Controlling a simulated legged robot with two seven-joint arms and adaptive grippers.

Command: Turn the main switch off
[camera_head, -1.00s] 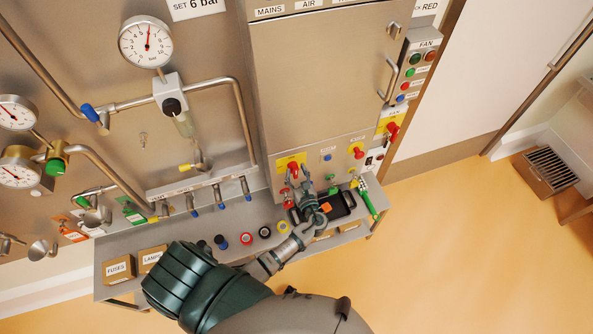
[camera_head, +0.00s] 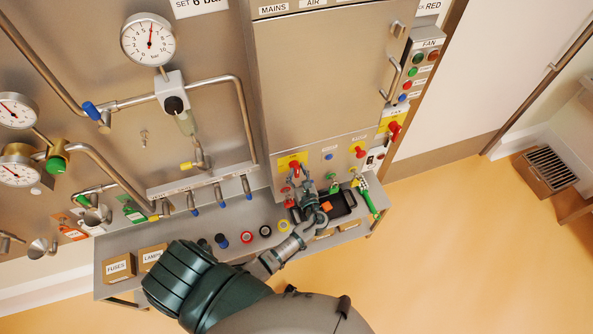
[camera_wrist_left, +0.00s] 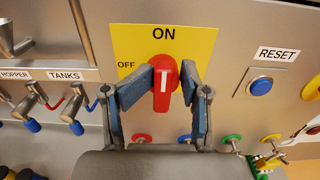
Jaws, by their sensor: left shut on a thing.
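The main switch is a red rotary handle (camera_wrist_left: 164,88) on a yellow plate (camera_wrist_left: 200,40) marked ON at the top and OFF at the left. Its white mark stands about upright, toward ON. In the left wrist view my left gripper (camera_wrist_left: 167,82) has one finger on each side of the handle and is shut on it. In the head view the yellow plate (camera_head: 292,160) is at the lower left of the cabinet, and my left gripper (camera_head: 298,172) is in front of it, partly hiding the handle. My right gripper is not in view.
A blue RESET button (camera_wrist_left: 260,86) is right of the switch. A shelf below holds a black tray (camera_head: 338,207), small coloured rings and boxes (camera_head: 118,268). Blue-tipped tank valves (camera_wrist_left: 76,128) are at left.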

